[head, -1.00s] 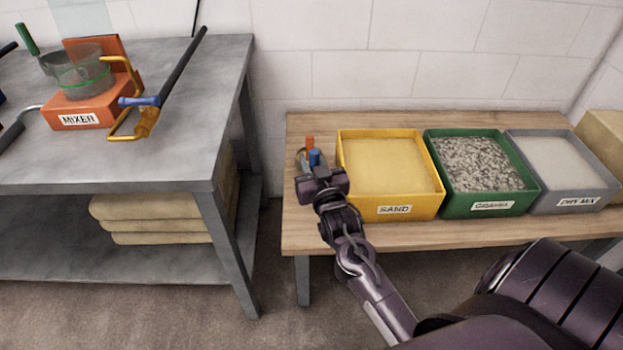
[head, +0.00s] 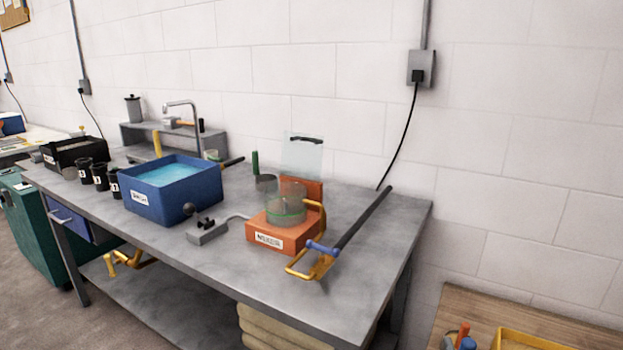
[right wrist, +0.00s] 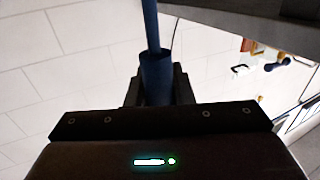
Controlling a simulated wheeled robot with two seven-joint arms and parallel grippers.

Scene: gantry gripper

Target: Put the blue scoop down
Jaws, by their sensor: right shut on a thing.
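In the right wrist view my right gripper (right wrist: 156,88) is shut on the blue handle (right wrist: 152,40) of the scoop. The scoop's far part cannot be made out there. In the head view a small blue handle end (head: 467,343) shows at the bottom edge, beside an orange handle (head: 462,330) at the wooden table's left end. The right gripper itself lies below that picture's edge. My left gripper is not in view.
The wooden table (head: 530,317) holds the yellow bin (head: 530,338), cut off at the bottom right. The grey workbench (head: 365,232) carries the orange mixer (head: 283,237), a yellow-and-black long-handled tool (head: 360,222) and a blue tub of water (head: 165,200).

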